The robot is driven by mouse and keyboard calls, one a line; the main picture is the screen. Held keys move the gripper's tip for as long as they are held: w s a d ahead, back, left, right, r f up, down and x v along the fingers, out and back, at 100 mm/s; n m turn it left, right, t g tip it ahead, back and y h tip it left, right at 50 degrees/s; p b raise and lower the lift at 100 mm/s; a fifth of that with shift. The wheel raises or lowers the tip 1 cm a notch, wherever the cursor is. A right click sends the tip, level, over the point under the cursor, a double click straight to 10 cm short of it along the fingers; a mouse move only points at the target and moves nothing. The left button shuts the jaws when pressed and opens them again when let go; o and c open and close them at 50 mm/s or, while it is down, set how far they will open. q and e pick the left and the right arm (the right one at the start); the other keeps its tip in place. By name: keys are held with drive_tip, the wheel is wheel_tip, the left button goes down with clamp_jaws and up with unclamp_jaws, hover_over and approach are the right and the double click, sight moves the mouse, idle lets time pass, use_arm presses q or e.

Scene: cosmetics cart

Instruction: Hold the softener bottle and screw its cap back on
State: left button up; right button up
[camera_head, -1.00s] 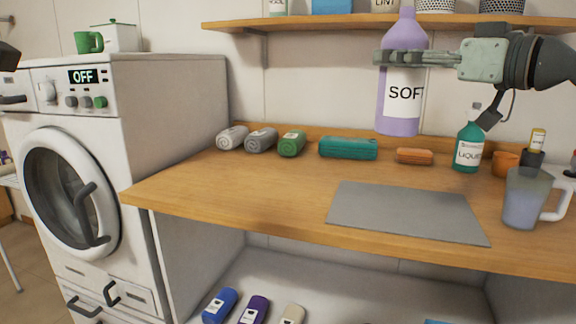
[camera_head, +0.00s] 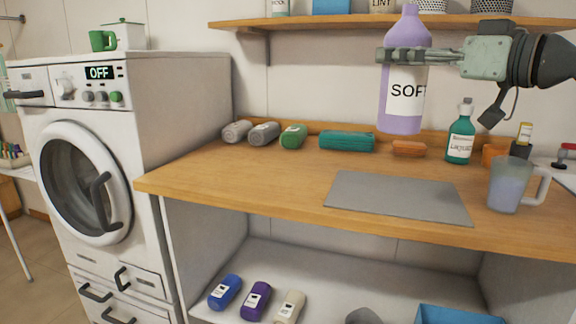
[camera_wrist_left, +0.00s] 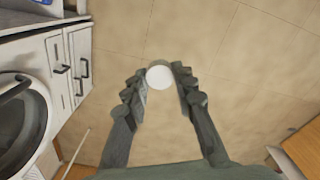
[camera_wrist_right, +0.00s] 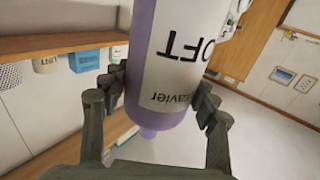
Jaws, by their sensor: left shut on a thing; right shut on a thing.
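The softener bottle (camera_head: 402,108) is lilac with a white label and hangs upright above the counter in the head view. My right gripper (camera_head: 405,57) is shut around its upper body. In the right wrist view the bottle (camera_wrist_right: 178,60) appears upside down between the fingers (camera_wrist_right: 160,95), its bare lilac neck pointing down the picture. My left gripper (camera_wrist_left: 159,82) shows only in its own wrist view. It is shut on a round white cap (camera_wrist_left: 159,76), over the floor, away from the bottle. The cap's underside is hidden.
The wooden counter (camera_head: 270,185) carries a grey mat (camera_head: 395,198), rolled towels, a green bottle (camera_head: 461,135) and a jug (camera_head: 508,185). A shelf (camera_head: 340,22) runs behind the softener bottle. A washing machine (camera_head: 185,110) stands left.

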use_arm(q)
drive_tip(key=w+d+f+m, duration=0.2)
drive_tip(key=d+f+m, duration=0.15)
drive_tip(key=f, duration=0.35)
drive_tip(key=w+d+f+m, duration=0.2)
drive_tip(key=f+m, duration=0.2)
drive_tip(key=f, duration=0.3)
drive_tip(key=w+d+f+m, duration=0.2)
drive_tip(key=d+m, duration=0.4)
drive_tip(key=d, duration=0.4)
drive_tip(key=w+d+f+m, duration=0.3)
drive_tip(key=d+m, duration=0.3)
drive_tip(key=d, duration=0.4)
drive_tip(key=shift+w+d+f, duration=0.15)
drive_tip(key=shift+w+d, duration=0.1)
drive_tip(key=shift+w, duration=0.65)
use_arm(e)
drive_tip(key=s+f+m+t+h, duration=0.1)
drive_tip(key=s+f+m+h, duration=0.1)
drive_tip(key=f, duration=1.2)
drive_tip(key=s+f+m+t+h, duration=0.1)
drive_tip(key=s+f+m+h, duration=0.2)
drive_tip(key=f, duration=1.1)
drive_tip(key=s+f+m+t+h, duration=0.1)
drive_tip(key=s+f+h, duration=0.5)
drive_tip(key=f, duration=0.8)
drive_tip(key=shift+s+m+t, duration=0.4)
drive_tip(key=shift+s+m, duration=0.2)
drive_tip(key=shift+m, duration=0.2)
drive_tip(key=shift+a, duration=0.1)
